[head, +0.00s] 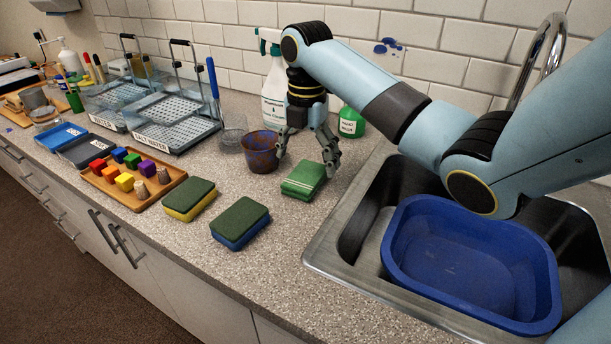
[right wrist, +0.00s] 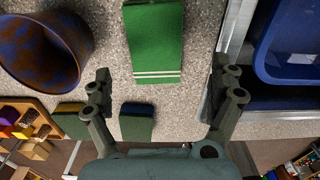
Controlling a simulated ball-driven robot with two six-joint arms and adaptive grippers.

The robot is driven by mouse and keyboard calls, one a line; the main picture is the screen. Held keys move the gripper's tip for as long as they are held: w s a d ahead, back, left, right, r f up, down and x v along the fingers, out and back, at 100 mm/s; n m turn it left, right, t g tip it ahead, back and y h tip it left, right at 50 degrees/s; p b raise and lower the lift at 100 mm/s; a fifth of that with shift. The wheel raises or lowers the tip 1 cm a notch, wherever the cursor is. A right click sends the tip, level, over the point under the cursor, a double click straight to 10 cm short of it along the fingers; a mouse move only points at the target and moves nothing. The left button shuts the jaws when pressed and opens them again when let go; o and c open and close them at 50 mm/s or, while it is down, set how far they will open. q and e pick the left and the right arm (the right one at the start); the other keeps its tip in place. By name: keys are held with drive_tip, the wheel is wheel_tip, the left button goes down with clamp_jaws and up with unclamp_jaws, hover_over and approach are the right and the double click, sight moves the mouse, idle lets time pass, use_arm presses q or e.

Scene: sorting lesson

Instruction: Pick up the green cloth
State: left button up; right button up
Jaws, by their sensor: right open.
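The green cloth (head: 304,180) lies folded flat on the speckled counter, left of the sink, with pale stripes across one end. In the right wrist view the cloth (right wrist: 153,45) is ahead of the fingers, between their lines, with its striped end nearest. My right gripper (head: 308,160) is open and empty, pointing down above the counter beside the cloth. Its two fingers (right wrist: 163,88) are spread wide in the right wrist view, apart from the cloth. My left gripper is not in view.
A blue-brown pot (head: 260,153) stands close left of the gripper. A spray bottle (head: 275,95) and a green bottle (head: 351,122) stand behind. Two sponges (head: 189,199) (head: 240,222) lie in front left. The sink (head: 345,222) with a blue basin (head: 470,265) is right.

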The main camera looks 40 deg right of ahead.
sight(305, 175)
drive_tip(key=f, duration=0.5)
drive_tip(key=shift+w+d, duration=0.1)
drive_tip(key=shift+w, duration=0.25)
drive_tip(key=shift+c, duration=0.7)
drive_tip(key=c, duration=1)
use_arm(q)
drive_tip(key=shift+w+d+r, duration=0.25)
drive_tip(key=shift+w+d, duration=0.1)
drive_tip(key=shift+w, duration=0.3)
use_arm(e)
drive_tip(key=shift+o, duration=0.2)
drive_tip(key=shift+r, duration=0.1)
drive_tip(key=shift+r, duration=0.3)
drive_tip(key=r, duration=0.3)
drive_tip(key=shift+s+d+r, duration=0.3)
drive_tip(key=shift+d+r, duration=0.05)
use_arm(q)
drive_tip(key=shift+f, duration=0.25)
use_arm(e)
drive_tip(key=s+d+r, duration=0.6)
drive_tip(key=s, duration=0.3)
drive_tip(key=shift+r, duration=0.25)
